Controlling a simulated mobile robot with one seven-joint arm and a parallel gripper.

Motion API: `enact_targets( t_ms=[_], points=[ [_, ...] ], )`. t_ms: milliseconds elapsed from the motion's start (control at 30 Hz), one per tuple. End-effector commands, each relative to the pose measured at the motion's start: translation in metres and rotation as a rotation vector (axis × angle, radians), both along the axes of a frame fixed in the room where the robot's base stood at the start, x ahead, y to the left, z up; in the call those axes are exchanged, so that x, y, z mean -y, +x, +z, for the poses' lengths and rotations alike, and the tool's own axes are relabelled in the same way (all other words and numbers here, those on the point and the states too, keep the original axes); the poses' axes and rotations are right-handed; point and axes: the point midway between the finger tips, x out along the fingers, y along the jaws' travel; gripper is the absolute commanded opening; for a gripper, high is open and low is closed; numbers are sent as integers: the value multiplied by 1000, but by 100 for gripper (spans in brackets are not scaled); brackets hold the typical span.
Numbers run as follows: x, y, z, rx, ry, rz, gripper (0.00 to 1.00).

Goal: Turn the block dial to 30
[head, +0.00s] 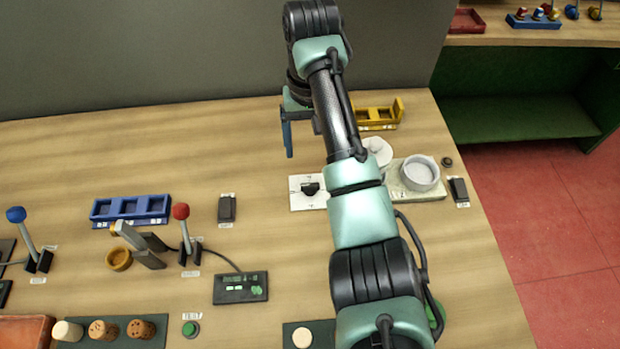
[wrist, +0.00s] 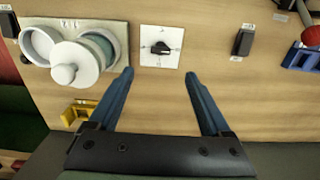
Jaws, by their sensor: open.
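The dial is a black bar-shaped knob (head: 310,189) on a white square plate (head: 297,204), lying on the table left of my forearm. In the wrist view the knob (wrist: 161,48) sits near the top centre, its bar lying roughly crosswise; the marks around it are too small to read. My gripper (wrist: 159,73) is open and empty, its two blue fingers apart with the dial plate beyond the tips. In the head view my gripper (head: 288,140) hangs behind the dial, apart from it, with the far parts partly hidden by my arm.
A pale plate with a round dish (head: 421,174) and a white lidded pot (head: 377,150) stands beside the dial. A yellow tray (head: 378,117) lies behind. A black switch (head: 227,208) and a blue tray (head: 130,209) lie left. Table between switch and dial is clear.

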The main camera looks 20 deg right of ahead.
Motion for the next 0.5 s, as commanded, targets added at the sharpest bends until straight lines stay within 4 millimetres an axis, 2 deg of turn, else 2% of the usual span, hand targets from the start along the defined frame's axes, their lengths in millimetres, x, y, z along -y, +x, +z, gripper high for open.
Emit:
enact_targets(
  t_ms=[33, 233, 500],
  points=[
    [-1, 0, -10, -1, 1, 1, 82],
    [-1, -1, -41, -2, 1, 1, 82],
    [-1, 0, -95, 0, 0, 1, 82]
  ],
)
